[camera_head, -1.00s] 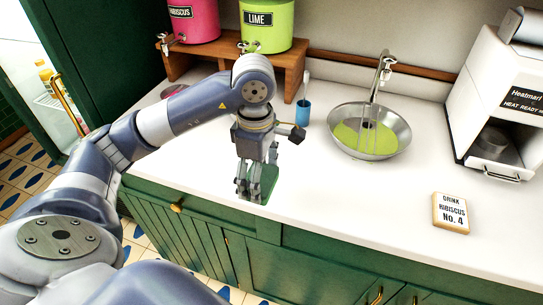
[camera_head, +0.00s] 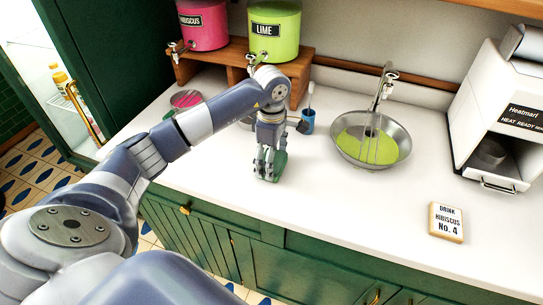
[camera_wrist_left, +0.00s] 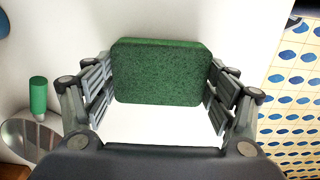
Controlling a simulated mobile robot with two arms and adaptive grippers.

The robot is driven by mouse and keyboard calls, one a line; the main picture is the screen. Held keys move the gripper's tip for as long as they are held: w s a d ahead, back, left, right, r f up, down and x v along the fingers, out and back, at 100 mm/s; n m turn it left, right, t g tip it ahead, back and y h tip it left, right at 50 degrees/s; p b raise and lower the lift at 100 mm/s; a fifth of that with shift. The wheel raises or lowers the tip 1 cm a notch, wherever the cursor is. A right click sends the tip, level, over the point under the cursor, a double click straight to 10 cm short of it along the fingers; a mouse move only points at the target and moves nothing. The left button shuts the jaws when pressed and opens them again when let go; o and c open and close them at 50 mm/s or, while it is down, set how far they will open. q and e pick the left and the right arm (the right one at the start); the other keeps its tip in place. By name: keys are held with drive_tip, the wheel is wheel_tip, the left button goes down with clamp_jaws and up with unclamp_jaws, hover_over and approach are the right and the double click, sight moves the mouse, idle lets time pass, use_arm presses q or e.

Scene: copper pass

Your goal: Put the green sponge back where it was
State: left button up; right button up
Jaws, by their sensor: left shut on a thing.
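The green sponge (camera_wrist_left: 160,72) is between the two fingers of my left gripper (camera_wrist_left: 158,92), which is shut on it in the left wrist view. In the head view the sponge (camera_head: 279,166) shows only partly behind the fingers of my left gripper (camera_head: 268,168), at or just above the white counter (camera_head: 330,210). I cannot tell whether the sponge touches the counter. My right gripper is in neither view.
A sink bowl (camera_head: 400,150) with green liquid is right of the gripper. A blue cup (camera_head: 308,124) stands behind it. Pink (camera_head: 205,25) and lime (camera_head: 275,30) dispensers stand on a wooden shelf. A sign block (camera_head: 446,222) lies front right; the counter between is clear.

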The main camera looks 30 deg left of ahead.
use_arm(q)
drive_tip(key=shift+f, duration=0.15)
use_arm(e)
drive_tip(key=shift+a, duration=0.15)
use_arm(q)
drive_tip(key=shift+f, duration=0.1)
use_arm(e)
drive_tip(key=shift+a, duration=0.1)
use_arm(q)
drive_tip(key=shift+f, duration=0.15)
drive_tip(key=o, duration=1.1)
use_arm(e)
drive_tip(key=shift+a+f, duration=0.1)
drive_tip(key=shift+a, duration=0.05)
